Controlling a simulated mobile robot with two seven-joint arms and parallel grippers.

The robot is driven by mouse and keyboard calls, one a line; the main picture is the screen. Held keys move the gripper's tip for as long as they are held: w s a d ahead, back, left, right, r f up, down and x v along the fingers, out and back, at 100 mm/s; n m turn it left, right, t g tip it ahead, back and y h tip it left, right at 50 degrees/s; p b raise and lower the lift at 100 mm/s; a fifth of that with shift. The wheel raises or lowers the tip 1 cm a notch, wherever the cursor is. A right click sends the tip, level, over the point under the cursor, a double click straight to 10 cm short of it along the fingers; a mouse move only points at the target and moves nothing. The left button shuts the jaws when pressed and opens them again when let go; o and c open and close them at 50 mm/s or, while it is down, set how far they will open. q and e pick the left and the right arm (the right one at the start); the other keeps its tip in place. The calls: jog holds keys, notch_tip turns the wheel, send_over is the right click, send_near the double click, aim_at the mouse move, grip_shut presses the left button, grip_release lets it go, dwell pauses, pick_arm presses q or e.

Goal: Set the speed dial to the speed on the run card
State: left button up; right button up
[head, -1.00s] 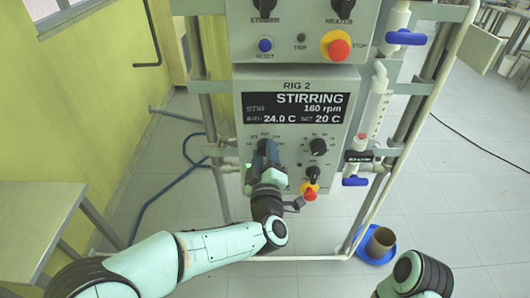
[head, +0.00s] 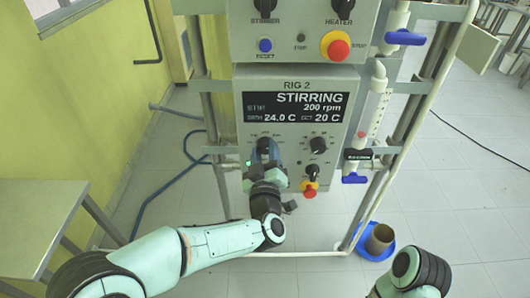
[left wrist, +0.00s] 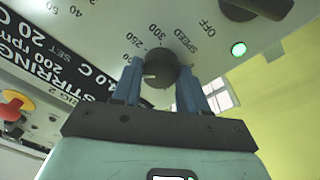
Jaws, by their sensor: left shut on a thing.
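The speed dial (left wrist: 160,66) is a dark round knob on the RIG 2 panel (head: 345,178), with a scale marked SPEED around it. My left gripper (left wrist: 162,82) has its two blue fingers on either side of the dial and is shut on it. In the head view the left gripper (head: 264,157) covers part of the dial (head: 264,143). The display (head: 294,107) reads STIRRING, 200 rpm, 24.0 C and SET 20 C. A white mark shows on the knob's left side in the wrist view. No run card can be made out.
Other dials (head: 318,145) and a red stop button (head: 309,192) sit right of the speed dial. A blue-handled valve (head: 355,180) is on the pipe at right. A blue tray (head: 366,246) with a brown pot (head: 380,239) is on the floor. A bench stands at left.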

pick_arm(q)
jog(key=o, duration=1)
jog(key=shift+o, duration=0.2)
jog(key=s+f, duration=0.1)
jog(key=s, duration=1.2)
jog(key=shift+s+b, duration=0.2)
jog(key=shift+b, duration=0.25)
jog(key=shift+f, duration=0.15)
